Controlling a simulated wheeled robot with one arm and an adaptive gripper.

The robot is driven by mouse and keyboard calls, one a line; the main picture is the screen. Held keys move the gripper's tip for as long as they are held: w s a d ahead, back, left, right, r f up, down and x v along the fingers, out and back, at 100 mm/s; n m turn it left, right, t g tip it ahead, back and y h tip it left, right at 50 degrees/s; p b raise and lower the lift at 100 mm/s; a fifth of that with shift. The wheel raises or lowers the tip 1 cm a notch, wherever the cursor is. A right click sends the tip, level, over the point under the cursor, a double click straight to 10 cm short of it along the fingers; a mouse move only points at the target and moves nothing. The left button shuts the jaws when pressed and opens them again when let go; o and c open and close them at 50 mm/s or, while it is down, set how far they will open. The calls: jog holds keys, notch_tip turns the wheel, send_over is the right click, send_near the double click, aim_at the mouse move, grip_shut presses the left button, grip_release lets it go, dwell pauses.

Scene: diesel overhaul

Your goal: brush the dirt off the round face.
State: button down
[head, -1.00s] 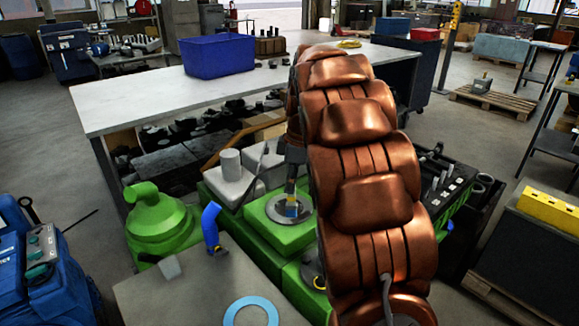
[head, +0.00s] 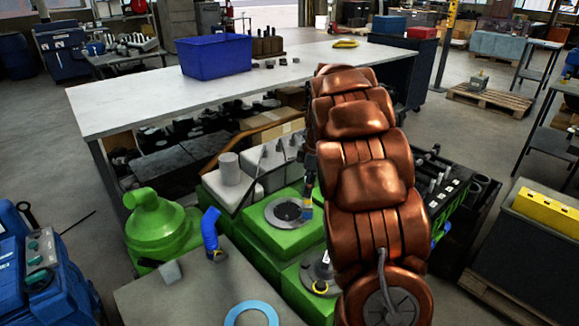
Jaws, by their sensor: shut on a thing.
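The round face (head: 281,213) is a grey disc set in the top of a green block (head: 290,240). It shows a darker patch in its middle. My gripper (head: 309,190) points down at the disc's right edge. It is shut on a small brush (head: 306,212) with blue and yellowish parts. The brush tip is at or just over the disc's right rim; I cannot tell whether it touches. My copper-coloured arm hides the area to the right of the disc.
A second grey round part (head: 319,277) sits in front on the green body. Grey blocks (head: 229,169) stand behind the disc. The long workbench (head: 130,102) carries a blue bin (head: 216,57).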

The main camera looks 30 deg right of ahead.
jog(key=shift+d+r, duration=0.1)
jog(key=shift+d, duration=0.45)
jog(key=shift+r+p, duration=0.15)
jog(key=shift+p, duration=0.5)
jog(key=shift+a+f+b, duration=0.45)
jog(key=shift+a+b, duration=1.35)
jog(key=shift+a, duration=1.7)
notch_tip(320, 180, up, 9)
jog(key=s+p, duration=0.1)
jog(key=shift+a+f, duration=0.2)
jog(key=shift+a, duration=0.1)
